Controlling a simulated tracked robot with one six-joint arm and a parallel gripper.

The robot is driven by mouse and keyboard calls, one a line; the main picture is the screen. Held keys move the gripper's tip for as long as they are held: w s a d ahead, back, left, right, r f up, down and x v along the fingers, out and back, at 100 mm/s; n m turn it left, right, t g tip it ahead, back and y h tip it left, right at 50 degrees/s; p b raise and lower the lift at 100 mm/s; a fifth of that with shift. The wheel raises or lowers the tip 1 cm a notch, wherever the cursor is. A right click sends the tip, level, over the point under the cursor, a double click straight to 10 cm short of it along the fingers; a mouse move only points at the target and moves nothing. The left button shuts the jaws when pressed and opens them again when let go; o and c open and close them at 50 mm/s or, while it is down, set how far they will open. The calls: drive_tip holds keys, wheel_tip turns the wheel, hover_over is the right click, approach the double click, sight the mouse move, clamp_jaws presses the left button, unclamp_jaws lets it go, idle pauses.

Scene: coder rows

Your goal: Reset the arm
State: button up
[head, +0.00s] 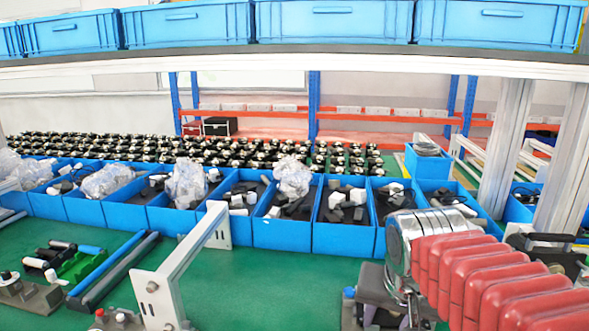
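My gripper is not in view in the head view, and I cannot make out any part of my arm for certain. A red ribbed object (500,280) with a shiny metal cylinder (400,240) at its end fills the lower right. I cannot tell what it is. A grey block-like fixture (372,300) sits beside it on the green bench (270,290).
A row of blue bins (283,238) with black and grey parts and clear plastic bags crosses the bench. A white bracket (178,265) stands in front of them. Blue crates (335,22) sit on a shelf above. Bare green surface lies at bottom centre.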

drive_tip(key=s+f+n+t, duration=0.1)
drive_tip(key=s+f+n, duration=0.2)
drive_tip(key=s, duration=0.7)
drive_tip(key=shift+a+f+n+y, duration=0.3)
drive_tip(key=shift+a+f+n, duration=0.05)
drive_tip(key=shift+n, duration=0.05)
